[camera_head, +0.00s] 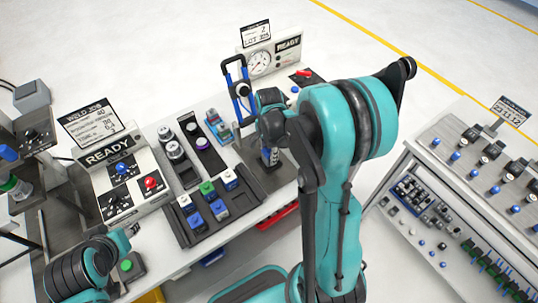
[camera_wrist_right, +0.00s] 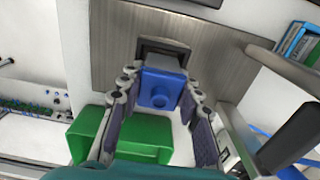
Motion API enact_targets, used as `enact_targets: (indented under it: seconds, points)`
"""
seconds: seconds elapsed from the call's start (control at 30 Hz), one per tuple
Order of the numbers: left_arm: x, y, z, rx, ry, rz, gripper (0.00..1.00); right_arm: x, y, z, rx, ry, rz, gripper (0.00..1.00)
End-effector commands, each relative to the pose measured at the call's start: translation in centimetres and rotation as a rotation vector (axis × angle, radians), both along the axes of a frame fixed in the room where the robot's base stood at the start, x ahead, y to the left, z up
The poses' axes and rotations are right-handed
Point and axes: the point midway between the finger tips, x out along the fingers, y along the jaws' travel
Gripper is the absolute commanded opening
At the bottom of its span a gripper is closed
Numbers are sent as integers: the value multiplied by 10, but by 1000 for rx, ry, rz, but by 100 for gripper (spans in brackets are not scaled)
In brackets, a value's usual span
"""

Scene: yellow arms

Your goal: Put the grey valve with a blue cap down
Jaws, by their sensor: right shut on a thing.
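My right gripper (camera_wrist_right: 160,85) is shut on the valve. In the right wrist view, its two fingers stand on either side of the blue cap (camera_wrist_right: 161,92), and a dark grey part (camera_wrist_right: 163,48) shows beyond the cap. In the head view, the right gripper (camera_head: 268,142) points down at the right end of the workbench, with the small grey and blue valve (camera_head: 270,156) at its tip, over a dark surface. I cannot tell whether the valve touches that surface. My left arm is at the lower left, and its fingers cannot be made out clearly.
A dark tray (camera_head: 247,209) with blue, green and white blocks lies to the left. A blue-handled stand (camera_head: 238,92) rises close behind the gripper, near a gauge panel (camera_head: 272,58). A READY console (camera_head: 112,152) stands further left. A green bin (camera_wrist_right: 85,146) shows in the wrist view.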

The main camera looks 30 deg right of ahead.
Motion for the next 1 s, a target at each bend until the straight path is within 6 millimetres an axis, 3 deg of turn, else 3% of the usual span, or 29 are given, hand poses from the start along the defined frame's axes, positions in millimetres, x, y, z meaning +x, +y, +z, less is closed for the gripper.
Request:
enact_targets:
  seconds: [0.7,0.73,0.8,1.0]
  points:
    - [0,0,-11,0,0,0,41,0,0,-11,0,0,0,3]
    - [0,0,-11,0,0,0,41,0,0,-11,0,0,0,39]
    - [0,0,-10,0,0,0,41,0,0,-11,0,0,0,54]
    - [0,0,-10,0,0,0,41,0,0,-11,0,0,0,54]
